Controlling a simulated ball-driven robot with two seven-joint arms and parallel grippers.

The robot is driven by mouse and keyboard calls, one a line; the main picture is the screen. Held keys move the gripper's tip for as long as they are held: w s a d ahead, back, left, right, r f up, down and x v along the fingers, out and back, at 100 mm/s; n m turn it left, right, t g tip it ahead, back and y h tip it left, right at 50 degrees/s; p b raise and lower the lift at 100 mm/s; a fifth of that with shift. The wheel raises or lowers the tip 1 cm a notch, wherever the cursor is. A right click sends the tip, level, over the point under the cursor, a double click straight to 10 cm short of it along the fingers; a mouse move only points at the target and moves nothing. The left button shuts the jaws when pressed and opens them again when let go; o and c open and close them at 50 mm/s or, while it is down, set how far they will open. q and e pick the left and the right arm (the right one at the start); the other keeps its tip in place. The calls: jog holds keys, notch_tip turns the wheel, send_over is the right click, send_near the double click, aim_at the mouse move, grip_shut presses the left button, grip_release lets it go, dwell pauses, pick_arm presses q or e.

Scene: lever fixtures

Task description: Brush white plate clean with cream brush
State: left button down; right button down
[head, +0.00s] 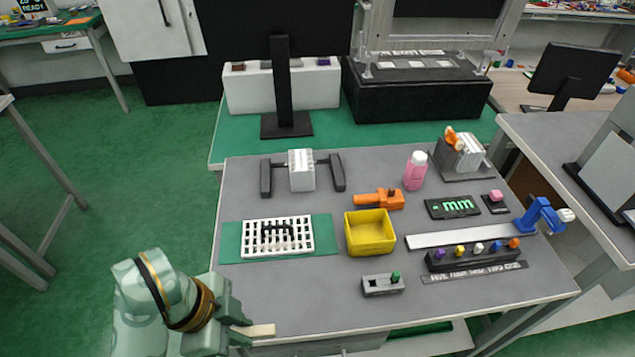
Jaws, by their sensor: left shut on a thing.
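My left gripper (238,328) is at the table's front left corner, shut on a small cream block-like piece (262,330), which looks like the cream brush. The gripper hides part of it, and no bristles can be made out. A white slotted plate (250,250) lies flat on a green mat at the left of the table, beyond and apart from the gripper. A dark handle-like bar (278,236) lies across its middle. A long pale strip (440,239) lies at the right; I cannot tell which of the two the task means. My right gripper is not in view.
A yellow bin (370,245) stands right of the mat, with an orange tool (380,199) behind it. A grey switch block (377,287), a knob row (470,258) and a blue lever (540,215) stand further right. The front left tabletop is clear.

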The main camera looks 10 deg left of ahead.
pick_arm(q)
jog(key=w+a+r+n+t+y, duration=0.3)
jog(key=w+a+r+n+y, duration=0.1)
jog(key=w+r+n, duration=0.9)
jog(key=shift+w+a+r+n, duration=0.3)
jog(key=shift+w+n, duration=0.5)
jog(key=shift+w, duration=1)
jog(key=shift+d+r, duration=0.1)
